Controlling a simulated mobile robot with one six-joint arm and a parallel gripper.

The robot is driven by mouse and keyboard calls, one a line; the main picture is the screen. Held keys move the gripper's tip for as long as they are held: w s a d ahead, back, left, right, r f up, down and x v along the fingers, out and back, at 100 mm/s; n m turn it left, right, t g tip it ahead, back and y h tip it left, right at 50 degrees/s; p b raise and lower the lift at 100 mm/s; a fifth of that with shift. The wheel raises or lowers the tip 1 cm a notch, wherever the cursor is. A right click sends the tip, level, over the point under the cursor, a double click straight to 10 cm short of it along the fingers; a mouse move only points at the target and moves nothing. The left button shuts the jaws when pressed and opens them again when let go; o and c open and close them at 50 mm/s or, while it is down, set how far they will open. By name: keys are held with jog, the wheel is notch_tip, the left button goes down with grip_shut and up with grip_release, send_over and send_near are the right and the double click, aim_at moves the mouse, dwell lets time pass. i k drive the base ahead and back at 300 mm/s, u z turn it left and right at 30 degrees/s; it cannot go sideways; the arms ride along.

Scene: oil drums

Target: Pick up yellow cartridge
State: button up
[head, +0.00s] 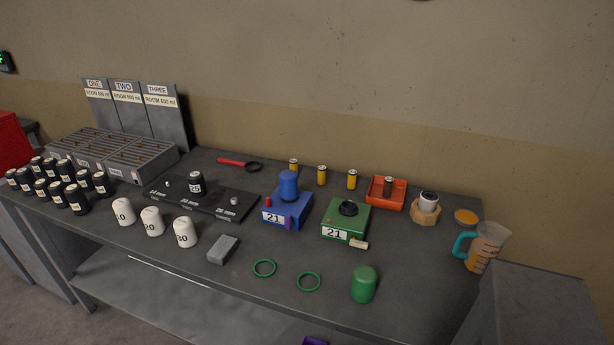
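The left one is partly hidden behind the blue cylinder. My gripper is not in view.
A blue box (296,213) with a blue cylinder and a green box (354,220) stand in front of the cartridges. A jug (485,247), green cylinder (364,285), white containers (152,221) and black containers (75,200) are around. The front middle has some free room.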

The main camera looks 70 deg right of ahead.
aim_at(321, 170)
jog(key=u, duration=0.1)
jog(key=i, duration=0.9)
jog(key=z, duration=0.3)
